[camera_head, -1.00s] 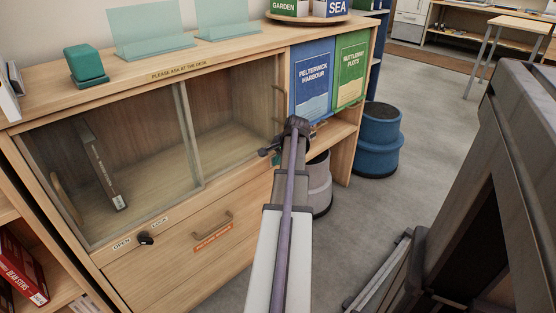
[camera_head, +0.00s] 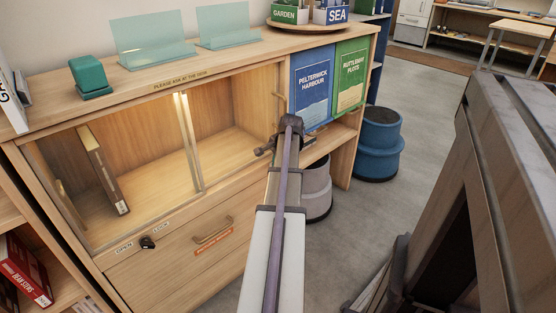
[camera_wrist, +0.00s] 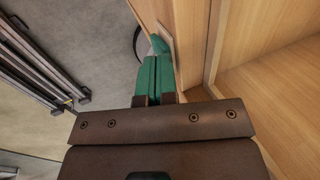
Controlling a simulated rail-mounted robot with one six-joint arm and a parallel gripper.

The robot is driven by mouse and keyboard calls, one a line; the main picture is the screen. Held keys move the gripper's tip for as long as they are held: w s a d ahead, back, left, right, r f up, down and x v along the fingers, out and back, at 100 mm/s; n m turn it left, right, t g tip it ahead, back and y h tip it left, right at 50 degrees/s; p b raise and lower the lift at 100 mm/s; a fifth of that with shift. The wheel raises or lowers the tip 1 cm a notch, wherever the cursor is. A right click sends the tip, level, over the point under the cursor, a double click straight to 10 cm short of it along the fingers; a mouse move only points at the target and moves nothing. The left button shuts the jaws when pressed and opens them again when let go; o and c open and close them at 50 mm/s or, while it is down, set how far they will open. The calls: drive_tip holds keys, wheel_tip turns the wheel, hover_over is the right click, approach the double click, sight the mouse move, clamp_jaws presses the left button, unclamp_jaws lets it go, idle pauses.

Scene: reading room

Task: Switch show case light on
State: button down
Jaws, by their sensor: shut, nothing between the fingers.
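The show case (camera_head: 140,178) is the wooden cabinet's glass-fronted part in the head view. Its inside is lit with warm light, and a dark book (camera_head: 103,170) leans inside at the left. My gripper (camera_wrist: 158,48) shows green fingers in the wrist view, shut together and empty. Their tips are at a small pale plate (camera_wrist: 166,42) on a wooden panel, and the tips partly cover it. I cannot tell whether they touch it. In the head view my arm reaches to the cabinet's right part and hides the fingers.
A lock knob (camera_head: 148,242) and a drawer handle (camera_head: 213,230) sit below the glass. Blue and green booklets (camera_head: 312,86) stand at the right. Open floor lies farther right.

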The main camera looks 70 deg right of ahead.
drive_tip(key=s+p+v, duration=0.1)
drive_tip(key=p+v, duration=0.9)
drive_tip(key=v, duration=0.1)
drive_tip(key=shift+s+a+p, duration=0.3)
drive_tip(key=shift+s+a, duration=0.1)
